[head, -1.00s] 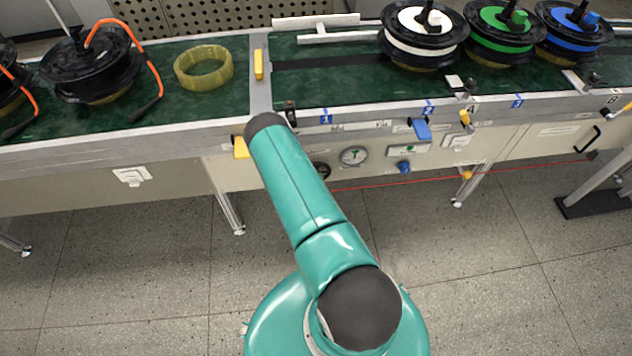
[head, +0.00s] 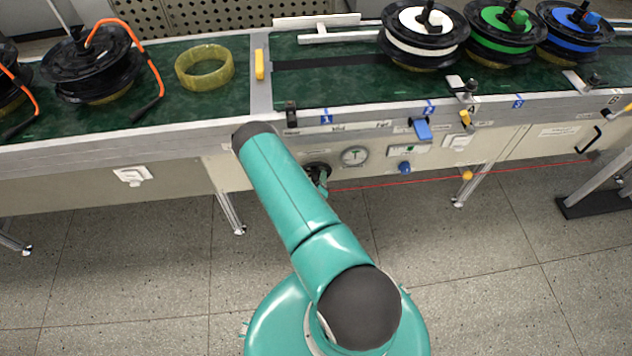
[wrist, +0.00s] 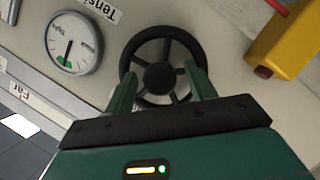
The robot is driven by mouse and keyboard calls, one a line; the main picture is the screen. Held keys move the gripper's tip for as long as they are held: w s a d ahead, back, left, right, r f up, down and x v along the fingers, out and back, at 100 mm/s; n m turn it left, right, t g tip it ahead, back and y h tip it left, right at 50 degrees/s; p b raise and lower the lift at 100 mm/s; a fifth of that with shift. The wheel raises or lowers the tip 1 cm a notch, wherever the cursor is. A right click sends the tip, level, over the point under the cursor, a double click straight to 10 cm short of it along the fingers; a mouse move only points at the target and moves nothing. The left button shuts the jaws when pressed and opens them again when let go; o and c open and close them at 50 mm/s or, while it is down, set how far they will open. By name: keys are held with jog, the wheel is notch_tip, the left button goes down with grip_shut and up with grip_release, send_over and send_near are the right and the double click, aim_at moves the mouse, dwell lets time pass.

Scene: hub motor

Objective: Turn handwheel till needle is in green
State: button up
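The black spoked handwheel (wrist: 159,66) is on the pale panel, straight ahead in the wrist view. In the head view the handwheel (head: 314,170) is partly covered by my gripper (head: 322,184). My gripper (wrist: 159,80) is open, with one green finger at each side of the wheel's rim; I cannot tell whether they touch it. The round white gauge (wrist: 74,43) is left of the wheel in the wrist view and right of it in the head view (head: 355,156). Its dark needle points down toward the green patch (wrist: 65,61); whether it is inside is too small to tell.
A yellow block with a red knob (wrist: 285,42) is right of the wheel in the wrist view. A blue knob (head: 405,168) sits right of the gauge in the head view. The conveyor table (head: 330,83) with several spools is above. A red line (head: 450,180) crosses below.

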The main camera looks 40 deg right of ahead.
jog(key=shift+s+a, duration=0.1)
jog(key=v, duration=1.3)
jog(key=shift+s+a, duration=0.2)
jog(key=shift+r, duration=0.1)
